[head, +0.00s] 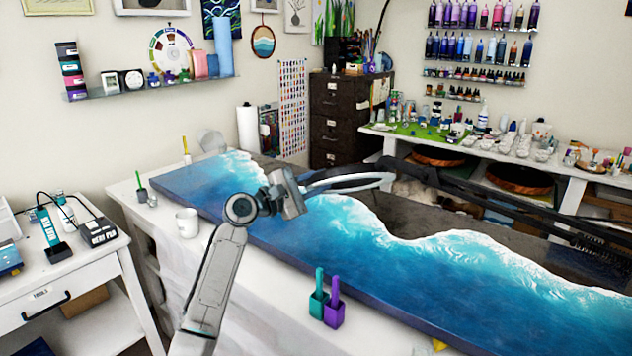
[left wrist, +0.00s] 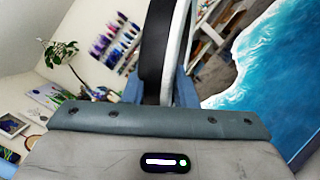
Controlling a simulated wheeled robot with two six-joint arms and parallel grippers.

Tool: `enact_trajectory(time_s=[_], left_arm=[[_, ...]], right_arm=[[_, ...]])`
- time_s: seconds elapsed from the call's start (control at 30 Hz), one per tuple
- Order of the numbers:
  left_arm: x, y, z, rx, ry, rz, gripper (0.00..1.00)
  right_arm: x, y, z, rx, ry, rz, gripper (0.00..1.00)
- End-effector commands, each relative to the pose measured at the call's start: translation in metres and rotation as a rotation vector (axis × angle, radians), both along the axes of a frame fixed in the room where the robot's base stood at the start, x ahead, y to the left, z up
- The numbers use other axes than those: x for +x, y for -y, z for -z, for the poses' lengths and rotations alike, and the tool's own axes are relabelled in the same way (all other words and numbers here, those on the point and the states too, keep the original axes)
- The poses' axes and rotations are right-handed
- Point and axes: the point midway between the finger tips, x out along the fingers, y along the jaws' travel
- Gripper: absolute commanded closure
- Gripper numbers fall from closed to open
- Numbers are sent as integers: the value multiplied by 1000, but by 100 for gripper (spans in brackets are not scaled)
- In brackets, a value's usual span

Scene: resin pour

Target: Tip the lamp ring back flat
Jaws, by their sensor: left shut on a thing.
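The lamp ring (head: 352,182) is a thin hoop with a white inner band and a black outer side, above the resin table in the head view. It appears as a narrow ellipse, and its exact tilt is hard to tell. My left gripper (head: 302,188) is shut on the ring's left edge. In the left wrist view the black and white band of the ring (left wrist: 155,60) runs up between the two blue-grey fingers. My right gripper is not in view.
The dark lamp arm (head: 500,200) stretches right from the ring. Below lies the long blue and white resin table (head: 410,265). Teal and purple cups (head: 326,308) with handled tools stand at its near edge. A white mug (head: 187,222) stands left. A side table (head: 60,262) is further left.

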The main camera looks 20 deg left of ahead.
Motion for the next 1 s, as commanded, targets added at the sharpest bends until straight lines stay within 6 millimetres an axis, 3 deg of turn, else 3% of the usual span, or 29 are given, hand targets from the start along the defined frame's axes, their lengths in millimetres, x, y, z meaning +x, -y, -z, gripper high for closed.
enact_trajectory(time_s=[0.03, 0.13, 0.53, 1.0], left_arm=[[0, 0, 0, 0, 0, 1, 73], [0, 0, 0, 0, 0, 1, 54], [-6, -6, 3, 2, 1, -1, 54], [-69, -60, 13, 4, 1, -2, 54]], right_arm=[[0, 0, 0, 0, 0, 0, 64], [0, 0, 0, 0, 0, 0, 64], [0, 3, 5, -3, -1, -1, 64], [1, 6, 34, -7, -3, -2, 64]])
